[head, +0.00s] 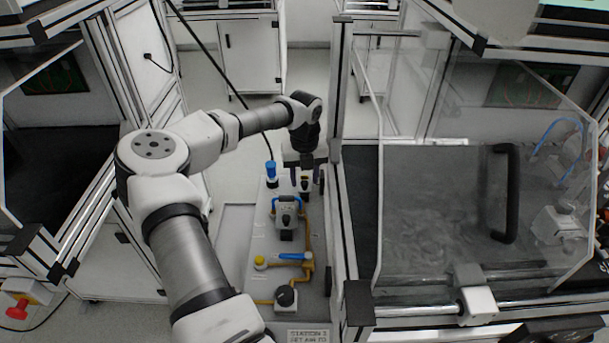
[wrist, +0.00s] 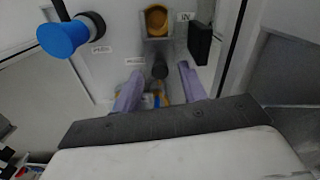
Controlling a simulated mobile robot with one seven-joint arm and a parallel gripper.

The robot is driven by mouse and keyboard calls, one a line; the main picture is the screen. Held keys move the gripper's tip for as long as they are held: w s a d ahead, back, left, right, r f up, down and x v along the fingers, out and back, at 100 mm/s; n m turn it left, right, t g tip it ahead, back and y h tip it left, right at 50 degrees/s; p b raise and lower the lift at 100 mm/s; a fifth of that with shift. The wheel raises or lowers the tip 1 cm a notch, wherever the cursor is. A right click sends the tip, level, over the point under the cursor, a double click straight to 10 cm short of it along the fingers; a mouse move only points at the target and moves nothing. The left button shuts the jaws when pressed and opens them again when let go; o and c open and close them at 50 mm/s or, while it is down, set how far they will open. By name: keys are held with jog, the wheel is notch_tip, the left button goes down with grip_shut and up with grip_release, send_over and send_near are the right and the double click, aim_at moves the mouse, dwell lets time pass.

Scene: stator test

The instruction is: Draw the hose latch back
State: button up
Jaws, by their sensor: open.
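My gripper (head: 304,168) hangs over the far end of the station panel (head: 258,238). In the wrist view my gripper (wrist: 160,78) is open, with its two pale purple fingers apart. A small dark knob (wrist: 160,68) shows between the fingertips, just below a brass-coloured round port (wrist: 156,19) labelled IN. The knob looks like the latch's handle, but I cannot tell for sure. I cannot tell whether either finger touches it. A blue hose plug (wrist: 62,38) with a black hose is to the left of the port; it also shows in the head view (head: 271,170).
A black block (wrist: 200,45) stands close to the right finger. Nearer on the panel are a blue-handled grey unit (head: 287,215), yellow pipes (head: 308,240), a blue lever (head: 292,256) and a black knob (head: 286,296). A frame post (head: 338,110) rises close on the right.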

jog(key=shift+f, duration=0.3)
grip_shut()
